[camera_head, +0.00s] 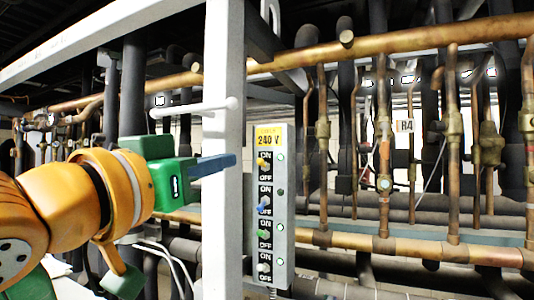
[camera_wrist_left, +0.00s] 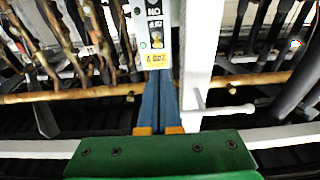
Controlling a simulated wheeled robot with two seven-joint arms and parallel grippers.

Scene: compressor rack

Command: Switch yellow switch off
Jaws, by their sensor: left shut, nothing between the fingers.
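The yellow switch (camera_head: 263,164) is the top one on a grey switch panel (camera_head: 270,274), under a yellow 240 V label (camera_head: 268,137). It sits between its ON and OFF marks; I cannot clearly tell which way it is set. My left gripper (camera_head: 234,161) is shut and empty, left of the panel at about the yellow switch's height, apart from it in the picture. In the left wrist view the panel shows upside down, with the yellow switch (camera_wrist_left: 157,36) beyond the tips of my left gripper's blue fingers (camera_wrist_left: 166,72). My right gripper is not in view.
Blue, green and white switches sit below the yellow one. A white upright post (camera_head: 222,90) stands left of the panel, with a white bar (camera_head: 195,107) sticking out leftwards above my gripper. Copper pipes (camera_head: 420,33) fill the right and the back.

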